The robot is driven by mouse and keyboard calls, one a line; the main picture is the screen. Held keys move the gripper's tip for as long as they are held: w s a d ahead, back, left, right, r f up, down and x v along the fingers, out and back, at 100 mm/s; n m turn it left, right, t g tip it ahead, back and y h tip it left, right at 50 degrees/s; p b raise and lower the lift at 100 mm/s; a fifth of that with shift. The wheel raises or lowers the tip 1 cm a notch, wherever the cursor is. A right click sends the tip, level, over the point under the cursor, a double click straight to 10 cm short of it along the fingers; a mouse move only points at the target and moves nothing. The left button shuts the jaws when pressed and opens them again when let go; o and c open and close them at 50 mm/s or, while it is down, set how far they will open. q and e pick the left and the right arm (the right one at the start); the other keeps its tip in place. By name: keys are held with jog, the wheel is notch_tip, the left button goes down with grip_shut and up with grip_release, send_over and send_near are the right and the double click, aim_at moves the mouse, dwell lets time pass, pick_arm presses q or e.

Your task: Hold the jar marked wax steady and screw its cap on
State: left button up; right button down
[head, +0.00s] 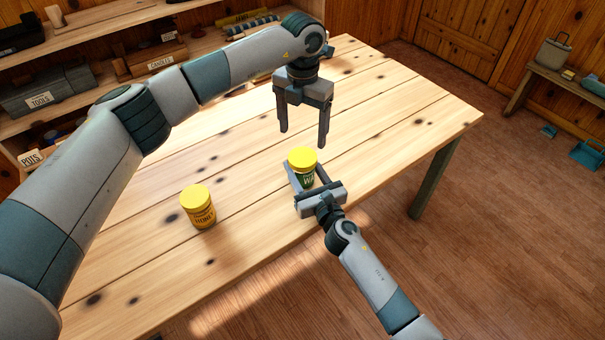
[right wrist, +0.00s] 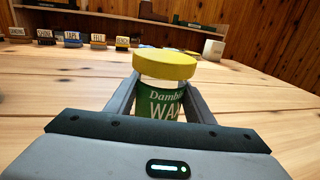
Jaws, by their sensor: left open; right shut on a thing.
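The wax jar (head: 307,179) stands upright on the wooden table, with a green label reading WAX in the right wrist view (right wrist: 160,103). Its yellow cap (head: 302,159) sits on top of the jar; in the right wrist view the cap (right wrist: 165,64) looks slightly tilted, and I cannot tell how tightly it sits. My right gripper (head: 304,178) is shut on the jar's body from the near side, one finger on each side. My left gripper (head: 303,142) is open and empty, pointing down above the cap and apart from it.
A second yellow-capped jar, marked honey (head: 198,207), stands on the table (head: 400,115) to the left. Shelves behind hold a tools box (head: 41,98) and a candles box (head: 157,62). The table's right part is clear. A bench (head: 560,85) stands at far right.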

aim_at(302, 156)
pick_arm(q)
jog(key=shift+f, duration=4)
jog(key=shift+c, duration=0.3)
jog(key=c, duration=1)
jog(key=shift+c, duration=0.2)
jog(key=o, duration=1.2)
notch_tip(302, 156, up, 12)
